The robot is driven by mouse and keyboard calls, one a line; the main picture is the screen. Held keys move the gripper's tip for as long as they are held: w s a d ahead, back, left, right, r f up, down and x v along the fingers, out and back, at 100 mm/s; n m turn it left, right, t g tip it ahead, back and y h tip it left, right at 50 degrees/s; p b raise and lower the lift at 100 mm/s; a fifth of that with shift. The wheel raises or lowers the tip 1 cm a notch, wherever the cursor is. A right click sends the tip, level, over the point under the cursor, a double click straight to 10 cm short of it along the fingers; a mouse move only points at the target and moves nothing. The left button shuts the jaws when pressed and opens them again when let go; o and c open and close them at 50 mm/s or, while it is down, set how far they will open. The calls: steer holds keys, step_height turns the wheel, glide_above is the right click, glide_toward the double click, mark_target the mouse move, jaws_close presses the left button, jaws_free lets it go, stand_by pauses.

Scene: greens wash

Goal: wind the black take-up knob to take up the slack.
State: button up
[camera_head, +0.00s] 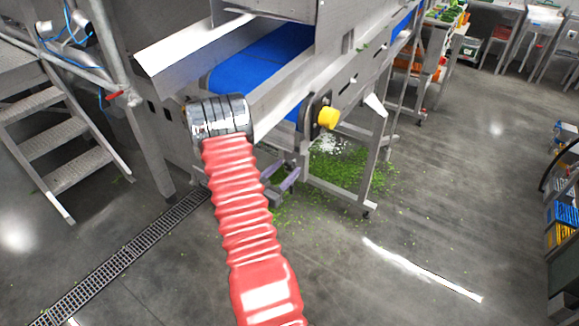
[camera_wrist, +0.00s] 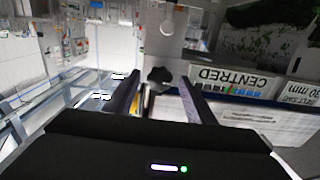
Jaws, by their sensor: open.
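The black take-up knob (camera_wrist: 159,75) shows in the wrist view, just beyond and between the fingertips. My gripper (camera_wrist: 158,88) is open, with one dark finger on each side of the view's middle. The fingers look apart from the knob, though I cannot judge the gap in depth. The blue belt (camera_head: 262,57) runs up and away between metal side rails.
A yellow button (camera_head: 327,117) juts from the conveyor's side, right of my wrist. Metal steps (camera_head: 78,165) stand at left. Green scraps (camera_head: 345,170) litter the floor below the frame. An upside-down "CENTRED" label (camera_wrist: 232,80) shows right of the knob. Floor at lower right is open.

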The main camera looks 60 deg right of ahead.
steer(key=shift+s+d, duration=0.2)
steer(key=shift+d, duration=1.2)
steer(key=c, duration=1)
